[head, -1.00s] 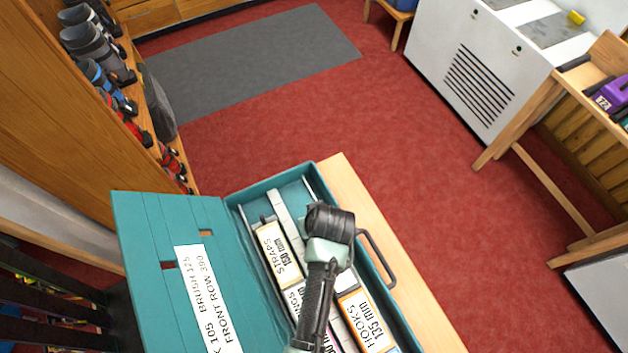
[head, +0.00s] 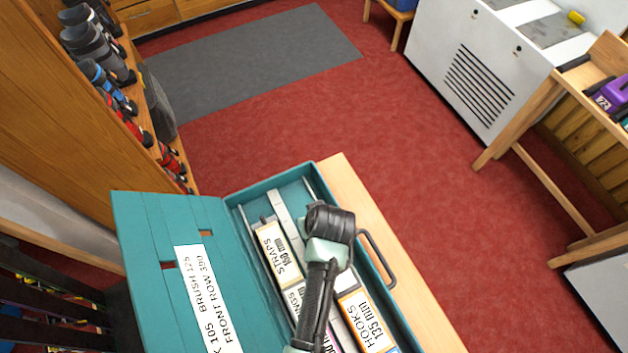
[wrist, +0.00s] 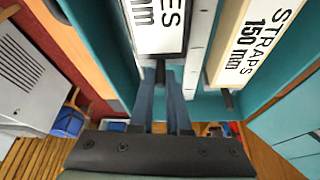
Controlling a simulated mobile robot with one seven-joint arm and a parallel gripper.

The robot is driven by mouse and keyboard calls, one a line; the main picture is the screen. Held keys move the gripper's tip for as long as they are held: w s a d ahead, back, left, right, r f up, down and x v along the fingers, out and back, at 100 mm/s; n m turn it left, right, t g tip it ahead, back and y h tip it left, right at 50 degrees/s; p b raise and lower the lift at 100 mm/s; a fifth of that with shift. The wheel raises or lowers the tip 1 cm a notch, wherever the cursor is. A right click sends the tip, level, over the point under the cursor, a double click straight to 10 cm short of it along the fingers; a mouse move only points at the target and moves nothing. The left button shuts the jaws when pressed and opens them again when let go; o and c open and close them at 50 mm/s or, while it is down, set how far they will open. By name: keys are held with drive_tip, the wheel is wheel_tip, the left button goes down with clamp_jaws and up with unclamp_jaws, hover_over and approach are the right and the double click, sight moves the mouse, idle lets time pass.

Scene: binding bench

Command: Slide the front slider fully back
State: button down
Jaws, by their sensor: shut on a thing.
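The open teal case (head: 300,176) holds labelled sliders in rows. A slider with a label ending in "ES" and "mm" (wrist: 157,40) is in the wrist view, with a small dark tab at its near end. My gripper (wrist: 162,82) is shut on that tab, with the two blue-grey fingers on either side of it. The "STRAPS 150 mm" slider (wrist: 240,50) is beside it, and its dark tab stands free; it also shows in the head view (head: 272,247).
The "HOOKS 135 mm" slider (head: 366,318) lies right of my arm, and another label ending in "NGS" is partly covered. The case lid (head: 150,230) lies open at left with a white label. A handle (head: 378,262) is on the case's right side.

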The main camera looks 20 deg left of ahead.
drive_tip(key=w+a+b, duration=0.1)
drive_tip(key=w+a, duration=0.1)
drive_tip(key=w+a+b, duration=0.1)
drive_tip(key=w+a, duration=0.1)
drive_tip(key=a, duration=0.1)
drive_tip(key=w+a+b, duration=0.2)
drive_tip(key=a, duration=0.1)
drive_tip(key=shift+w+a+f, duration=0.1)
drive_tip(key=shift+w+f, duration=0.05)
drive_tip(key=shift+f, duration=0.05)
drive_tip(key=shift+w+a+r, duration=0.1)
drive_tip(key=shift+w+a, duration=0.1)
drive_tip(key=shift+a+r, duration=0.15)
drive_tip(key=shift+w, duration=0.1)
drive_tip(key=c, duration=0.9)
unclamp_jaws()
drive_tip(key=shift+w+a, duration=0.1)
drive_tip(key=shift+r, duration=0.1)
drive_tip(key=v, duration=1.2)
drive_tip(key=shift+r, duration=0.35)
